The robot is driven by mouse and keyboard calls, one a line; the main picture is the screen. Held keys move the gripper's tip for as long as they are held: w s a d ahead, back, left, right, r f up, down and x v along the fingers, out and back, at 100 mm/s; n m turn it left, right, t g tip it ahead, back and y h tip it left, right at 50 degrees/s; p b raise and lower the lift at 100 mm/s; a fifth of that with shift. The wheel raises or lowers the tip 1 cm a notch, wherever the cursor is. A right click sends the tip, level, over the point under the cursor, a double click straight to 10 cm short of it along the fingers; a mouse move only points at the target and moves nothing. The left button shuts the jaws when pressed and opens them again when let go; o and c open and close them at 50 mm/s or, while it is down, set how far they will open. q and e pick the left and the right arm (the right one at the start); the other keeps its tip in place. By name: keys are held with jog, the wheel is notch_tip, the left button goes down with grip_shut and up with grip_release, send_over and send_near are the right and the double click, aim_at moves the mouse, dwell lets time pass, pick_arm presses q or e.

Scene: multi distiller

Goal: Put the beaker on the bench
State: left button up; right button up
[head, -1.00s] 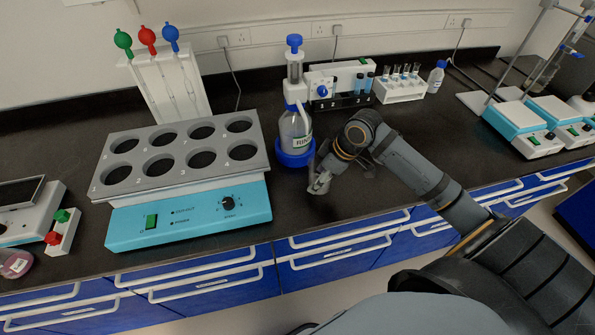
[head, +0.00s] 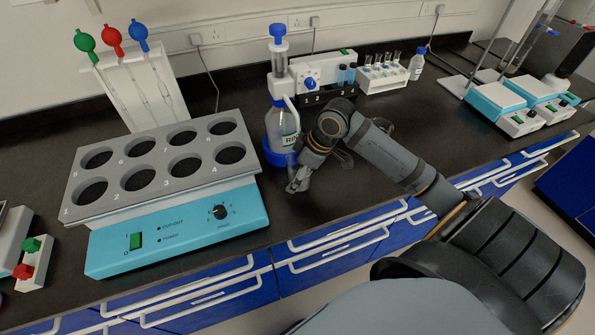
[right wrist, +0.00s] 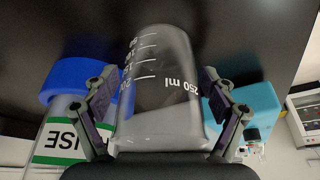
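The clear glass beaker (right wrist: 160,95), marked 250 ml, fills the middle of the right wrist view. My right gripper (head: 299,178) has its two fingers against opposite sides of the beaker. In the head view the gripper is over the black bench (head: 375,211), near its front edge and just right of the rinse bottle. There the beaker is hard to make out, and I cannot tell whether its base touches the bench. My left gripper is not in view.
The rinse bottle (head: 281,125) with a blue base stands close beside the gripper. A turquoise heating block (head: 178,232) with several wells is to the left.

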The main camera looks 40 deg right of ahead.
jog(key=shift+s+d, duration=0.1)
jog(key=shift+r, duration=0.25)
jog(key=shift+d+r, duration=0.15)
jog(key=shift+r, duration=0.15)
jog(key=p+v, duration=0.1)
jog(key=v, duration=0.3)
jog(key=shift+f+p, duration=0.1)
jog(key=shift+p, duration=0.3)
pick_arm(q)
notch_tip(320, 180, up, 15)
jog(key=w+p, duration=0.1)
jog(key=p, duration=1.1)
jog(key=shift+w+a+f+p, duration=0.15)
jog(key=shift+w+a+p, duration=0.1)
jog(key=shift+p, duration=0.1)
pick_arm(e)
jog(key=v, duration=0.7)
jog(key=shift+s, duration=0.1)
